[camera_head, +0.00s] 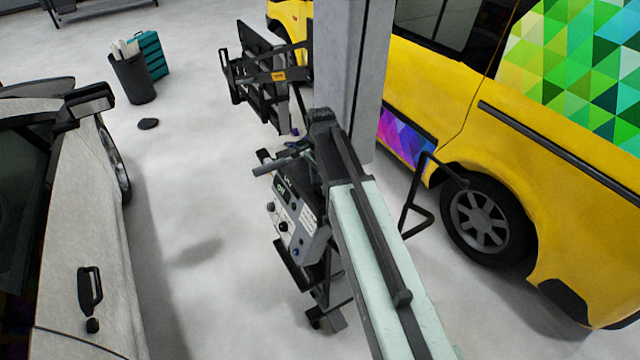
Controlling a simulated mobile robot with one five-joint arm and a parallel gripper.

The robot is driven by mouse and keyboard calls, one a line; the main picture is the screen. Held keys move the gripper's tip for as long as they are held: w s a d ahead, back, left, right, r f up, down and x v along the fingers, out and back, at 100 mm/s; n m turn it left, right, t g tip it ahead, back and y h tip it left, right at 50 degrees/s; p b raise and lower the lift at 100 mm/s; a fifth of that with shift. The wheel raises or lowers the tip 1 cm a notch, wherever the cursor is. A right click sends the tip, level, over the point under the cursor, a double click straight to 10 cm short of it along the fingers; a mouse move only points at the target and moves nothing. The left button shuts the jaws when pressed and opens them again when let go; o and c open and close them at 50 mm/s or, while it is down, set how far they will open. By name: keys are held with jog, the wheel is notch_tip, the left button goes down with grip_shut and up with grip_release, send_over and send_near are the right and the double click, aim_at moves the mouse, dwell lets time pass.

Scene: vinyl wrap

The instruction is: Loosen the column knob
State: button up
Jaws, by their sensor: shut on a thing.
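A wheeled stand with a grey control box (297,222) stands in the middle of the view. Its panel carries dark knobs and a small display. My pale green arm (395,270) reaches in from the bottom right to the upper part of the stand. My gripper (314,168) is at the arm's far end, among dark parts above the box. It is shut on what I take to be the column knob, but the fingers and knob are largely hidden. A long black bar (370,220) lies over my arm in this view.
A black framed panel (262,85) with an orange label stands beyond the stand, beside a grey pillar (352,75). A yellow van (440,85) is at right, a pale car (85,235) at left. A black bin (132,80) stands behind. Floor between car and stand is clear.

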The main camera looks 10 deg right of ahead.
jog(key=n, duration=1.1)
jog(key=shift+n, duration=0.3)
jog(key=n, duration=0.5)
jog(key=shift+n, duration=0.3)
jog(key=n, duration=0.5)
jog(key=shift+n, duration=0.4)
jog(key=o, duration=1.4)
jog(key=shift+c, duration=0.2)
